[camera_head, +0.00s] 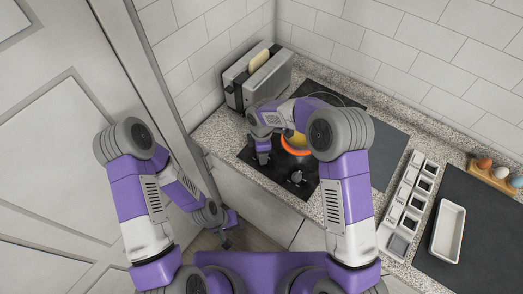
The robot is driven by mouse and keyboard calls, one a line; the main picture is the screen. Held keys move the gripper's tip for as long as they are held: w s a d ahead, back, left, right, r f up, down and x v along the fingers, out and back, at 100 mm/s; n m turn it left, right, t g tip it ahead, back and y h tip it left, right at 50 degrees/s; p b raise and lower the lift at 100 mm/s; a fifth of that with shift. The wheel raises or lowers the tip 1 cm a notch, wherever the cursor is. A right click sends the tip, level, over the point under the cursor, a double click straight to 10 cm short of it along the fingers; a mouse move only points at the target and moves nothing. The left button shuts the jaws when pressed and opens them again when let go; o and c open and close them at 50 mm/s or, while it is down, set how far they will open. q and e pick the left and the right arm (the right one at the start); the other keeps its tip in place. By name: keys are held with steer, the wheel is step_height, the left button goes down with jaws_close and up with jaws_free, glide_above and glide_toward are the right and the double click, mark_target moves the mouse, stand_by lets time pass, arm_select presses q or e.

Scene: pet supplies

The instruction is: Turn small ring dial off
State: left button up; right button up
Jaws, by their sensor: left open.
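The black cooktop (308,188) is set in the counter, with a burner ring glowing orange (297,151) on it. A dark dial (297,178) shows near its front edge; I cannot tell its setting or whether it is the small ring's. My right arm reaches across from the right, and my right gripper (262,158) points down over the front left of the cooktop, perhaps hiding another dial. Its finger gap is not clear. My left gripper (228,241) hangs low in front of the counter, away from the cooktop, open and empty.
A toaster (258,75) with bread stands behind the cooktop at the left. A compartment tray (410,205), a white dish (448,231) and an egg holder (490,176) are at the right. A white door (60,150) stands close to my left arm.

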step_height(320, 180, up, 8)
steer(key=shift+f, duration=0.15)
stand_by(0.4)
stand_by(0.4)
